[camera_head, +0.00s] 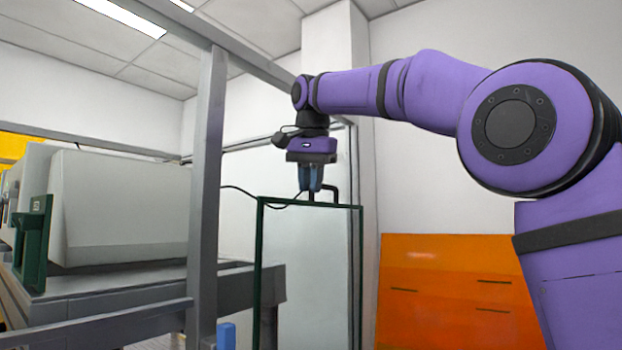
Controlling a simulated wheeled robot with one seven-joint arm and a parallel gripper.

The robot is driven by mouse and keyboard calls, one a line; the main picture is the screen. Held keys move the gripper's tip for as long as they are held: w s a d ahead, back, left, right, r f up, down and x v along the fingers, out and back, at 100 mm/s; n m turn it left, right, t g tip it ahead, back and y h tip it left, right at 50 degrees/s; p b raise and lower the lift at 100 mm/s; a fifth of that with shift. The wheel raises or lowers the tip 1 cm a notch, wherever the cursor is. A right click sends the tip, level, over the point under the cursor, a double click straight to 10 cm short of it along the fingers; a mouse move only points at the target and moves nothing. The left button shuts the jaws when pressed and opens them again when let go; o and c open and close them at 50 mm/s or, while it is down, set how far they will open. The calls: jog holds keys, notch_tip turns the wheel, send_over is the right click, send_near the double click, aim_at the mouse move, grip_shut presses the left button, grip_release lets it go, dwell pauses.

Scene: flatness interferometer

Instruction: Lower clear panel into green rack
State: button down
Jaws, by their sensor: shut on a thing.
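A clear panel (312,275) with a dark green border stands upright in the middle of the view. A black handle (337,192) sits on its top edge. My gripper (311,188) points straight down over that edge and is shut on the handle, at its left part. The panel's lower end is cut off by the bottom of the view. I cannot tell whether the dark green uprights around it belong to the panel or to the green rack. I cannot make out the rack's slot or base.
A grey metal frame post (206,200) stands just left of the panel, with a grey beam overhead. A pale box-shaped machine (125,205) with a dark green bracket (33,240) sits at left. An orange cabinet (450,290) stands at right behind.

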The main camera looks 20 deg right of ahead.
jog(key=shift+s+a+x, duration=0.1)
jog(key=shift+s+x, duration=0.05)
jog(key=shift+x, duration=0.7)
jog(key=shift+s+a+x, duration=0.15)
jog(key=shift+x, duration=0.65)
jog(key=shift+f, duration=0.15)
